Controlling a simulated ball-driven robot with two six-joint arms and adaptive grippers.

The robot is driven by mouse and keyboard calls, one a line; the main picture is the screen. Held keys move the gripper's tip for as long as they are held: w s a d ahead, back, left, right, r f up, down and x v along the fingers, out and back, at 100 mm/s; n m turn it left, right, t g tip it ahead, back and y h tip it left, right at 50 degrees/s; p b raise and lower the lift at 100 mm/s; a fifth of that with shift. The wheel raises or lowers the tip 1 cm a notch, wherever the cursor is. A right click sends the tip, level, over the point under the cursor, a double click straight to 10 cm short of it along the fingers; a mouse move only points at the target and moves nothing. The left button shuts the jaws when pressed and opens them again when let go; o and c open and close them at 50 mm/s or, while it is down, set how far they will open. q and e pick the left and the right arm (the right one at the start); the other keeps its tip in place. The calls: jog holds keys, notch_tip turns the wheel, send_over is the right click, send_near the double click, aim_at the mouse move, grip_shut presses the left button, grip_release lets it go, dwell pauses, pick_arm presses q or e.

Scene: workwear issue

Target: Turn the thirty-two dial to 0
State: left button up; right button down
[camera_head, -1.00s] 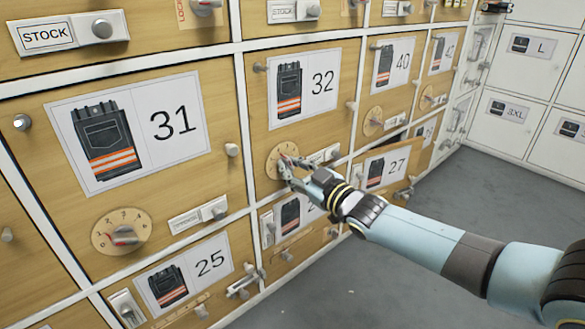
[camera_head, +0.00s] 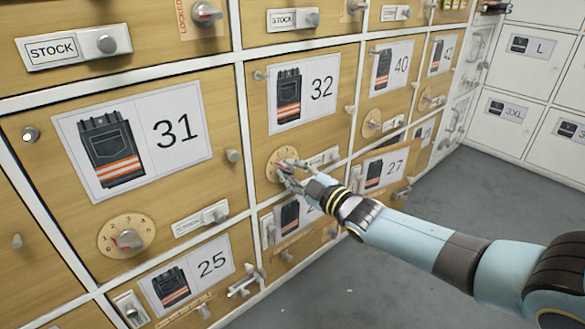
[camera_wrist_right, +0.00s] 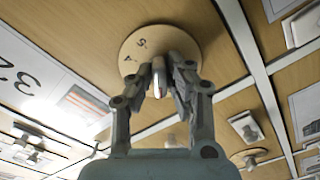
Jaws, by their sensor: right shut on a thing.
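The thirty-two door (camera_head: 335,75) is shut and carries a sign with trousers and the number 32. Its round wooden dial (camera_head: 276,166) is below the sign, partly hidden by my right gripper (camera_head: 288,170). My right gripper, also in the right wrist view (camera_wrist_right: 158,80), is shut on the knob. The dial's setting cannot be read, as fingers cover much of the plate. My left gripper is not in view.
The 31 door (camera_head: 30,190) with its own dial (camera_head: 126,236) is to the left. The 25 door is below it. The 27 door (camera_head: 398,158) at the right seems to stand ajar. Small knobs and slide latches stick out around the dial. Grey floor (camera_head: 400,270) is clear.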

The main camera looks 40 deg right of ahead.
jog(key=n, duration=0.4)
jog(key=shift+r+n+p, duration=0.1)
jog(key=shift+n+p, duration=0.2)
jog(key=shift+p, duration=0.05)
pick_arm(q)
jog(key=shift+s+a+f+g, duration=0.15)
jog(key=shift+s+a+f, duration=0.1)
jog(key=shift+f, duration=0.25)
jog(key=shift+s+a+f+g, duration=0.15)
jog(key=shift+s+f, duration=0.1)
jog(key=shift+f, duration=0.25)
pick_arm(e)
jog(key=shift+n, duration=2.5)
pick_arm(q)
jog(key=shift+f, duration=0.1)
pick_arm(e)
jog(key=c, duration=1.3)
grip_release()
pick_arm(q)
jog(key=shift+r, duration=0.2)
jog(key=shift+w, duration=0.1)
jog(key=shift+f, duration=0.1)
pick_arm(e)
jog(key=s, duration=0.8)
jog(key=s+d, duration=0.1)
jog(key=s, duration=0.3)
jog(key=shift+s, duration=0.1)
